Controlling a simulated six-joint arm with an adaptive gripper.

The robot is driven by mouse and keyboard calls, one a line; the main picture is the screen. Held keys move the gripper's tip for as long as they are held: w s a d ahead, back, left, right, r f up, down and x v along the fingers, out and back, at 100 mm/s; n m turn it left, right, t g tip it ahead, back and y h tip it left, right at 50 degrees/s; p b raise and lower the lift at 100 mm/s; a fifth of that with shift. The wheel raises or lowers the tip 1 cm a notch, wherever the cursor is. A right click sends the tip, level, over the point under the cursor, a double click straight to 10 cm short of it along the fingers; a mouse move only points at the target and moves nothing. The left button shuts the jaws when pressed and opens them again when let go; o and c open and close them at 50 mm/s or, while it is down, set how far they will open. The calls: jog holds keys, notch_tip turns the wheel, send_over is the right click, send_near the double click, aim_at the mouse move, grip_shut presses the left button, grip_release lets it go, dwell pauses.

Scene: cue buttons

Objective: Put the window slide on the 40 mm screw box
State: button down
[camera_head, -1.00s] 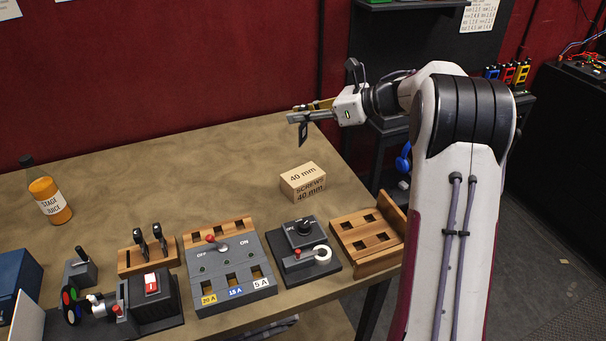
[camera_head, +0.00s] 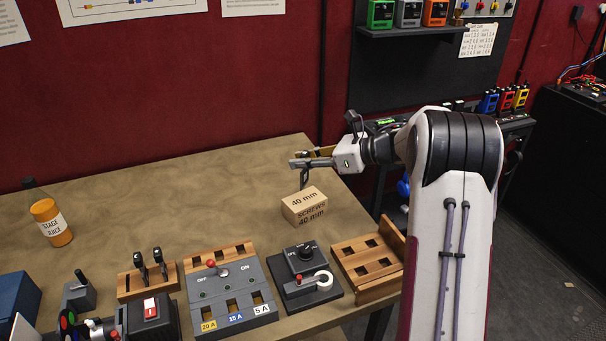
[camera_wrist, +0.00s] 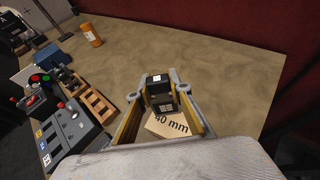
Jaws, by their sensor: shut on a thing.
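The 40 mm screw box (camera_head: 305,207) is a tan carton standing on the table near its right side. In the wrist view the box (camera_wrist: 168,124) lies below and partly behind the held thing. My gripper (camera_head: 298,162) is above the box. It is shut on a small dark piece, the window slide (camera_head: 304,178), which hangs down from the fingers just above the box's back left part. In the wrist view the slide (camera_wrist: 160,92) is black with a pale square on top, between the two fingers. I cannot tell whether it touches the box.
In front of the box stand a grey fuse panel (camera_head: 232,290), a dark knob unit (camera_head: 307,275) and a wooden rack (camera_head: 368,262). A juice bottle (camera_head: 50,222) stands at the far left. The table (camera_head: 190,200) left of the box is clear.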

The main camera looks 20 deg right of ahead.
aim_at(305, 173)
jog(key=shift+f, duration=0.25)
jog(key=shift+f, duration=1.9)
jog(key=shift+f, duration=0.1)
jog(key=c, duration=1.8)
grip_release()
jog(key=shift+c, duration=0.2)
jog(key=v, duration=1.2)
